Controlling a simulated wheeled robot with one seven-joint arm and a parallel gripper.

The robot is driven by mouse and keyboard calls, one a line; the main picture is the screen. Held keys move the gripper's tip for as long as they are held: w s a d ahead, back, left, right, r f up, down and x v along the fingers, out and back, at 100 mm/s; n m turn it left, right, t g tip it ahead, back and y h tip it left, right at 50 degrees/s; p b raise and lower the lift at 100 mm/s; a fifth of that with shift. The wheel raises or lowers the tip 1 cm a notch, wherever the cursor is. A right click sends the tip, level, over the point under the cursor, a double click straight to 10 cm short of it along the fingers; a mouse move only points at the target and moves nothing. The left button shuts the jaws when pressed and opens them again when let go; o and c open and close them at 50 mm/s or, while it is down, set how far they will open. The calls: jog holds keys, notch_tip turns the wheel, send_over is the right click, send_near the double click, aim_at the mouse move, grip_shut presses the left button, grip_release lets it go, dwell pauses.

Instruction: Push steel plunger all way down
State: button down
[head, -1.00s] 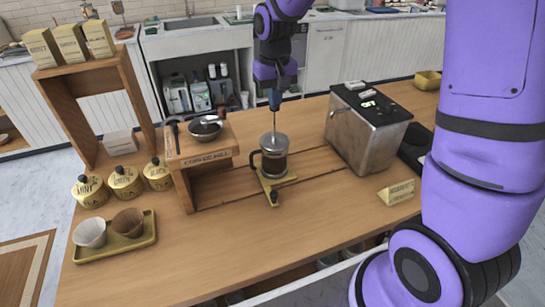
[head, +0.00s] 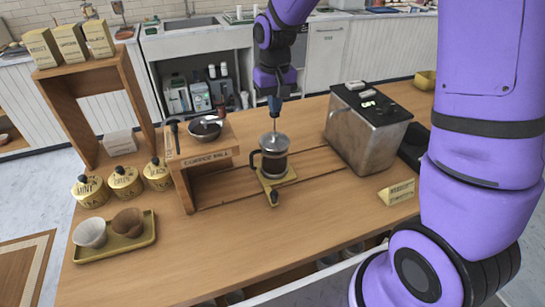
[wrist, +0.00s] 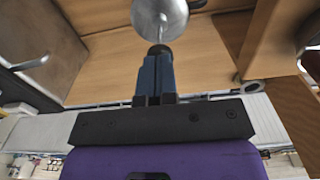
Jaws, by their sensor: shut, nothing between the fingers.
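A French press (head: 273,160) with a dark handle stands upright on a small yellow stand on the wooden counter. Its steel lid (head: 273,141) is on top, and a short length of the thin plunger rod (head: 274,124) shows above it. My gripper (head: 274,106) is shut, points down and is directly over the rod. In the wrist view the steel lid (wrist: 160,17) shows just beyond the shut fingertips (wrist: 159,50). The tip of the rod is hidden at the fingers, and I cannot tell whether they touch it.
A coffee mill stand (head: 207,158) is close on the left, with a dark bowl on top. A steel boxy machine (head: 365,135) is on the right, with a small yellow sign (head: 397,192) in front. A yellow tray (head: 133,243) with two cups is front left. The front middle counter is clear.

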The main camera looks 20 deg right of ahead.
jog(key=shift+f, duration=2.65)
dwell(0.6)
jog(key=shift+r, duration=4)
